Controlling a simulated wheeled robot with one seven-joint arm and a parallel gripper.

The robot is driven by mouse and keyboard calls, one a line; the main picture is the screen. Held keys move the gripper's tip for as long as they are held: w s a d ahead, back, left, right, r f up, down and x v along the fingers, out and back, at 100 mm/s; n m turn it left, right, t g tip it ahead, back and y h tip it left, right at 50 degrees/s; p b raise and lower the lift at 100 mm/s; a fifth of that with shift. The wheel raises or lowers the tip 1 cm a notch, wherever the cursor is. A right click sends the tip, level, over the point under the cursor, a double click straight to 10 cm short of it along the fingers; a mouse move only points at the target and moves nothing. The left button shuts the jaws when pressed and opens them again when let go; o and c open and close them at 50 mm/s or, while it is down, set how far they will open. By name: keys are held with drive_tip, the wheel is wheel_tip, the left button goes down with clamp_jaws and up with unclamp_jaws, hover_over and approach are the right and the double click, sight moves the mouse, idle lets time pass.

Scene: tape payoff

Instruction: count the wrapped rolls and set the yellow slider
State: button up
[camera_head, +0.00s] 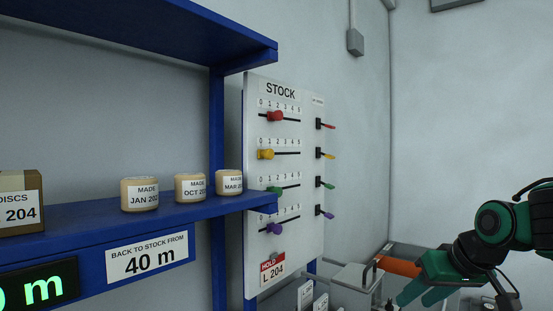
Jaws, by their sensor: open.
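Three tan rolls with white MADE labels stand apart in a row on the blue shelf: the JAN roll (139,194), the OCT roll (190,187) and the MAR roll (229,183). I cannot tell for sure whether they are wrapped. The yellow slider (266,154) sits near the left, low end of its 0-to-5 track on the white STOCK board (312,230); its exact number is hard to read. My gripper (418,288) is open at the lower right, well away from the board and rolls, its tips partly unclear.
A red slider (275,116), green slider (273,191) and purple slider (275,228) share the board. The blue shelf (205,208) partly overlaps its lower left. A box labelled 204 (36,190) stands at left. A grey container (355,288) lies below right.

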drive_tip(key=w+a+r+n+t+y, duration=0.4)
drive_tip(key=w+a+r, duration=0.55)
drive_tip(key=r, duration=0.35)
drive_tip(key=n+t+y, duration=0.1)
drive_tip(key=n+y, duration=0.5)
drive_tip(key=y, duration=0.1)
approach(271, 153)
drive_tip(key=shift+m, duration=0.3)
drive_tip(key=x, duration=0.8)
drive_tip(key=shift+w+d, duration=0.1)
clamp_jaws()
